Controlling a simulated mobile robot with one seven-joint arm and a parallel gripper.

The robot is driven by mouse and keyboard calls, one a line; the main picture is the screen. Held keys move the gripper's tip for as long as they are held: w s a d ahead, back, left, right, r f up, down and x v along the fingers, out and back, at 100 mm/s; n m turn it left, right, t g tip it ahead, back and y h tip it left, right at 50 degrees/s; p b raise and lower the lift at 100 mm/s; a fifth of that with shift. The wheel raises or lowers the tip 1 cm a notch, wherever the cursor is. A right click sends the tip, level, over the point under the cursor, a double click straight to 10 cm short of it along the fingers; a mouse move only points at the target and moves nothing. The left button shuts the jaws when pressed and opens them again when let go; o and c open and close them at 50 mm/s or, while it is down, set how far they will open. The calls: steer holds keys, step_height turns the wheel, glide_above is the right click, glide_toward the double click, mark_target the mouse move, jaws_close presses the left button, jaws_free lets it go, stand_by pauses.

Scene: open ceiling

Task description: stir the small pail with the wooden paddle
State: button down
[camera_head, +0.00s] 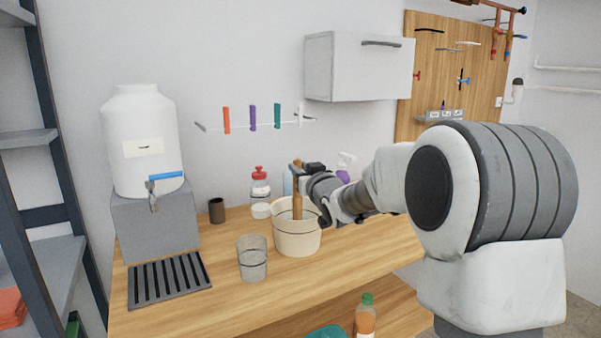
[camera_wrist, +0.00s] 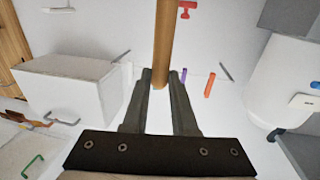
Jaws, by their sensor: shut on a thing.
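The small pail (camera_head: 297,240) is cream-coloured and stands upright on the wooden counter, in the middle of the head view. The wooden paddle (camera_head: 297,206) is upright, with its lower part inside the pail and hidden by the pail's wall. My gripper (camera_head: 299,167) is above the pail, shut on the upper part of the paddle. In the wrist view the paddle's brown shaft (camera_wrist: 163,40) runs between the two fingertips of my gripper (camera_wrist: 160,78). The pail does not show in the wrist view, and its contents cannot be seen.
A clear glass (camera_head: 252,260) stands close to the pail's front left. A red-capped bottle (camera_head: 260,186), a dark cup (camera_head: 217,210) and other bottles stand behind. A white water tank (camera_head: 140,135) on a grey block and a black drain grate (camera_head: 168,279) are at left. A cabinet (camera_head: 358,68) hangs above.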

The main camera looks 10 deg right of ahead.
step_height(320, 180, up, 8)
steer(key=p, duration=0.5)
stand_by(0.8)
step_height(320, 180, up, 3)
steer(key=shift+f+p, duration=0.1)
steer(key=shift+p, duration=1.05)
